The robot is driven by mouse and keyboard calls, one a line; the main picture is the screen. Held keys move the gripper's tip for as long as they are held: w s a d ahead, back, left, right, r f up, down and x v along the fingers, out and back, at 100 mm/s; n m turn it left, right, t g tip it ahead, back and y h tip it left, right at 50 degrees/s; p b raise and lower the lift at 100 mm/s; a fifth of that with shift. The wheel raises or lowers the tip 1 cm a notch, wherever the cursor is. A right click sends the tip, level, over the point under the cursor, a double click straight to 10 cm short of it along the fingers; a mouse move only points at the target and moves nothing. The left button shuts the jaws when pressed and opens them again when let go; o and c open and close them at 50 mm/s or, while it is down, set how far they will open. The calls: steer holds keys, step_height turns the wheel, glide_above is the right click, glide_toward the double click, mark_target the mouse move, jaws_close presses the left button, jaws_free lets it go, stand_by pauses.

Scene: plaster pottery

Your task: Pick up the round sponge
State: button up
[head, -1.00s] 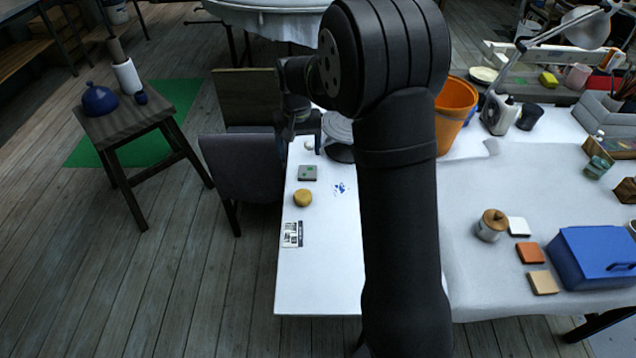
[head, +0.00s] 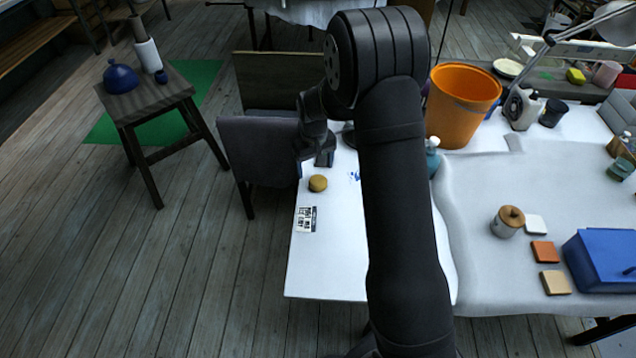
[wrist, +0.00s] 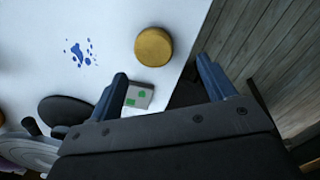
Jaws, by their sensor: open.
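The round sponge (head: 318,183) is a small yellow-tan disc lying on the white table, near its left edge. In the wrist view the sponge (wrist: 153,46) lies beyond the fingertips, apart from them and roughly between their lines. My gripper (wrist: 163,70) is open and empty, with two blue fingers spread wide. In the head view my gripper (head: 324,160) is just behind the sponge, pointing down; its fingertips are hard to make out there.
A small grey block with green marks (wrist: 138,95) lies between my fingers, lower down. A printed card (head: 307,219) lies in front of the sponge. Blue paint spots (wrist: 80,52) mark the table. An orange bucket (head: 463,105) stands to the right. A chair (head: 258,150) is at the left edge.

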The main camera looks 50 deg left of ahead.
mark_target(318, 179)
steer(key=shift+w+d+f, duration=0.15)
steer(key=shift+w+f, duration=0.05)
steer(key=shift+f, duration=1.25)
steer(key=shift+w+d+f, duration=0.1)
steer(key=shift+w+f, duration=0.05)
steer(key=shift+f, duration=1.3)
steer(key=c, duration=1.1)
